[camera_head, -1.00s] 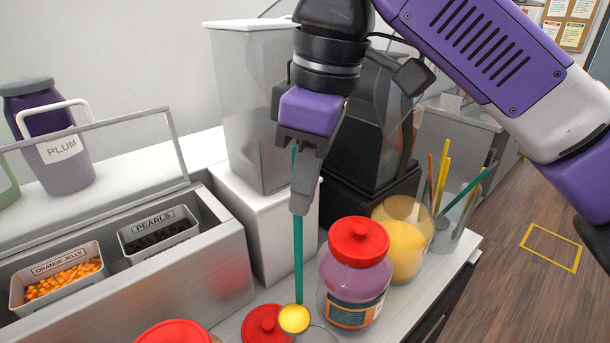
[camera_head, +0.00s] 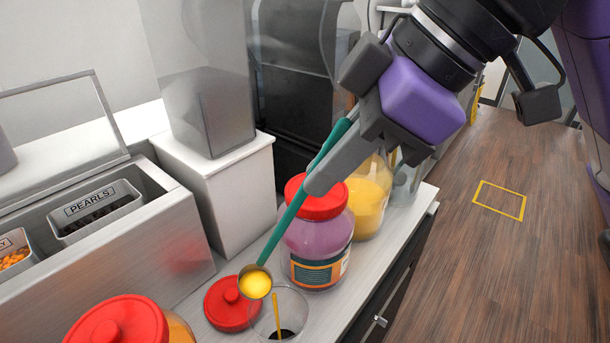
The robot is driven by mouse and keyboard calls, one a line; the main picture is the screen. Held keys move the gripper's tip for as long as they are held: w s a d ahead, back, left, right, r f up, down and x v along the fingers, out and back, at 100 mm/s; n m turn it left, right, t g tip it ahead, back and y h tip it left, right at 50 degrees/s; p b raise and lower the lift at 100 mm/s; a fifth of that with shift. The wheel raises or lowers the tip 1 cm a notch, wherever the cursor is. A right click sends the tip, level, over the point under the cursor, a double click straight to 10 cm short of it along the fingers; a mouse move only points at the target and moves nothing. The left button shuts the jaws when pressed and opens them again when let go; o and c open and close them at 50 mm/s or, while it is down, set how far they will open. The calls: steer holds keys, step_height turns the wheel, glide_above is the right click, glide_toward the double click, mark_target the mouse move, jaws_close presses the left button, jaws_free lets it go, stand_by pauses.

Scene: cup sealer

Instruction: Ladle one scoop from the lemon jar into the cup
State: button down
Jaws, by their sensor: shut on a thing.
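My gripper (camera_head: 346,130) is shut on the teal handle of a ladle (camera_head: 312,185). The ladle slants down to the left, and its bowl (camera_head: 256,282) is tipped, with yellow liquid in it. The bowl is just above the left rim of a clear cup (camera_head: 297,303). A thin yellow streak runs down inside the cup, like liquid pouring from the bowl. Something dark lies at the cup's bottom. The jar of yellow content, seemingly the lemon jar (camera_head: 370,205), stands at the back right, partly hidden by my gripper and a purple jar.
The purple jar (camera_head: 316,240) with a red lid stands behind the cup. A loose red lid (camera_head: 228,306) lies left of the cup. Another red-lidded jar (camera_head: 130,320) is front left. A steel bin with a pearls tray (camera_head: 95,212) and a white-based dispenser (camera_head: 215,185) stand behind.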

steer(key=s+d+f+t+y+b, duration=0.2)
steer(key=d+f+y+b, duration=0.3)
steer(key=b, duration=1)
steer(key=s+d+f+t+y+b, duration=0.2)
steer(key=s+d+f+y+b, duration=0.2)
steer(key=d+f+b, duration=0.5)
step_height(320, 180, down, 4)
steer(key=y+b, duration=0.1)
steer(key=b, duration=0.4)
steer(key=shift+s+n+t+y+b, duration=0.3)
steer(key=shift+b, duration=0.1)
steer(key=shift+r, duration=0.2)
stand_by(0.5)
